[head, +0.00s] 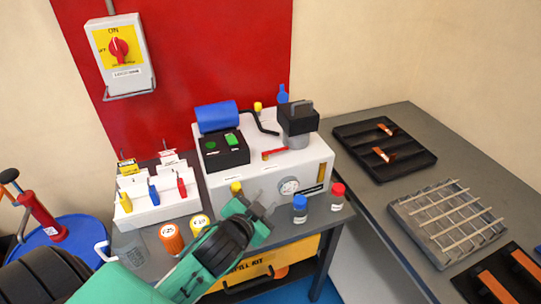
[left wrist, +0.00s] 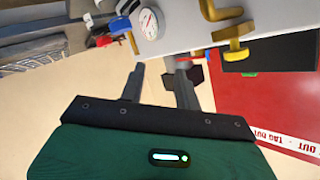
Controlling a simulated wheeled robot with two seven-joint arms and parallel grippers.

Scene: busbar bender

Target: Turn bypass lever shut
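A small red lever (head: 273,153) lies on top of the white pump unit (head: 265,180), in front of the black block. A yellow handle (head: 236,188) shows low on the unit's front; a yellow handle (left wrist: 230,40) also shows in the left wrist view, top right. No readable label tells me which is the bypass lever. My left gripper (head: 261,204) is in front of the unit, below the gauge (head: 289,186). Its two fingers (left wrist: 161,66) stand apart with nothing between them. My right gripper is in neither view.
Blue-capped (head: 300,209) and red-capped (head: 337,196) bottles stand right of my left gripper. Orange (head: 172,238) and yellow-lidded (head: 200,226) containers stand left of it. A white tag rack (head: 157,197) is further left. A black tray (head: 385,150) lies on the right bench.

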